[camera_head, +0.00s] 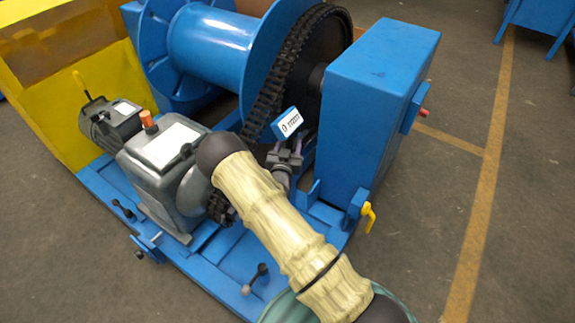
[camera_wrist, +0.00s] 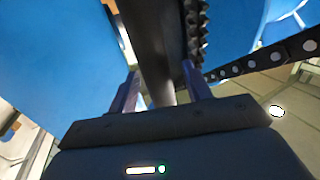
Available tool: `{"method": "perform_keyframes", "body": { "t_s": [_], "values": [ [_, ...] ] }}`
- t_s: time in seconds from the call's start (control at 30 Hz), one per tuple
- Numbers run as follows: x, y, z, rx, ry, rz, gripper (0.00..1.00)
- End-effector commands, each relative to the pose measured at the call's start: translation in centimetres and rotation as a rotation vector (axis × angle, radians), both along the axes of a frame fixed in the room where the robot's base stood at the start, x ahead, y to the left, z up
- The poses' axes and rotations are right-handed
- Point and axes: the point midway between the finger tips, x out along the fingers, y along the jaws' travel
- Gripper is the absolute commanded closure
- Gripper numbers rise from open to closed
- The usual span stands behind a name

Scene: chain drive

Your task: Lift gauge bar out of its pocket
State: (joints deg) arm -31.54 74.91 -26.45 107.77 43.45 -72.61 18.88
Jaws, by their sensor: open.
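My gripper (camera_head: 286,150) is open beside the chain (camera_head: 274,85), between the drum and the blue housing. In the wrist view its two fingers (camera_wrist: 160,80) stand apart, with a long dark bar-like part (camera_wrist: 147,40) showing between and beyond them. I cannot tell whether this part is the gauge bar or the drive's shaft, nor whether a finger touches it. I cannot make out the gauge bar or its pocket for certain in either view. A small blue and white readout (camera_head: 289,123) marked "0 mm" shows just above my gripper.
The blue drum (camera_head: 208,45) stands at the back left and the blue housing (camera_head: 375,90) close on the right. A grey gearbox (camera_head: 165,150) with an orange cap is left of my arm. The chain also shows in the wrist view (camera_wrist: 262,60). Open floor lies at right.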

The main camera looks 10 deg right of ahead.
Motion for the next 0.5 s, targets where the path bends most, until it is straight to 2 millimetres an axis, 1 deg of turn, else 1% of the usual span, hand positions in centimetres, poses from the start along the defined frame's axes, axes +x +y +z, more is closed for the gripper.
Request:
{"method": "perform_keyframes", "body": {
  "t_s": [0.47, 0.5],
  "values": [
    [-0.01, -0.01, -0.01, 0.0, 0.001, 0.0, 0.51],
    [-0.01, -0.01, -0.01, 0.0, 0.001, 0.0, 0.53]
  ]
}}
